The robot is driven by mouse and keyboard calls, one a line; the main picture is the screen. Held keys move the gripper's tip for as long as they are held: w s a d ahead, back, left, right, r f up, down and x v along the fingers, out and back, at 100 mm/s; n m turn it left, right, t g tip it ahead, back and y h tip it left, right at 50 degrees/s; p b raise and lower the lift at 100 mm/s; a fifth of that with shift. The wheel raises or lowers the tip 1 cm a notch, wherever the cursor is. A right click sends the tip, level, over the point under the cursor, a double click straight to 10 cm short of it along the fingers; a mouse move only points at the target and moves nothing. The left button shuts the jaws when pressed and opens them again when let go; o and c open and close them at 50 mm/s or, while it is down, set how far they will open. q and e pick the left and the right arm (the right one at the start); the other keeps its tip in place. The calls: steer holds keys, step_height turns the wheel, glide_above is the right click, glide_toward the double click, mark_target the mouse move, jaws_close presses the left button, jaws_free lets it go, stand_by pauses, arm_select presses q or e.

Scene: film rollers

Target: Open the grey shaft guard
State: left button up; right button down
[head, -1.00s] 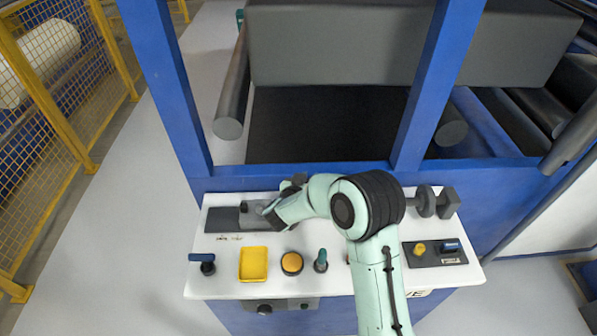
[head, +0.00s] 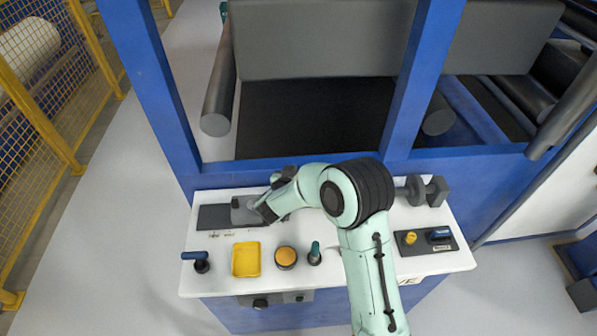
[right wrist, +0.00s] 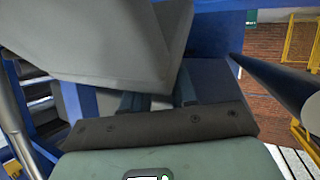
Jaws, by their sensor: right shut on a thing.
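The grey shaft guard (head: 244,210) is at the back left of the white control table, beside a dark grey plate (head: 212,217). My right gripper (head: 264,208) is shut on its right side; the forearm hides part of the contact. In the right wrist view, a large grey surface (right wrist: 115,40) fills the upper left and covers part of the fingers of my right gripper (right wrist: 160,98). The guard's hinge and the shaft beneath it cannot be made out. My left gripper is not in view.
The white table (head: 215,278) also carries a yellow tray (head: 246,259), a yellow-orange button (head: 286,257), a teal knob (head: 315,253) and a blue-handled lever (head: 200,260). A dark shaft with discs (head: 418,190) is at right. Blue posts (head: 150,85) rise behind the table.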

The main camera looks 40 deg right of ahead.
steer(key=shift+w+d+r, duration=0.25)
steer(key=shift+d+r, duration=0.1)
steer(key=shift+r, duration=0.1)
steer(key=c, duration=1)
jaws_free()
steer(key=shift+w, duration=0.1)
steer(key=shift+w+d+f, duration=0.2)
steer(key=shift+w+f, duration=0.1)
steer(key=shift+f, duration=0.1)
steer(key=v, duration=1.3)
steer(key=shift+s+a+b, duration=0.1)
steer(key=shift+a+b, duration=0.1)
steer(key=shift+b, duration=0.1)
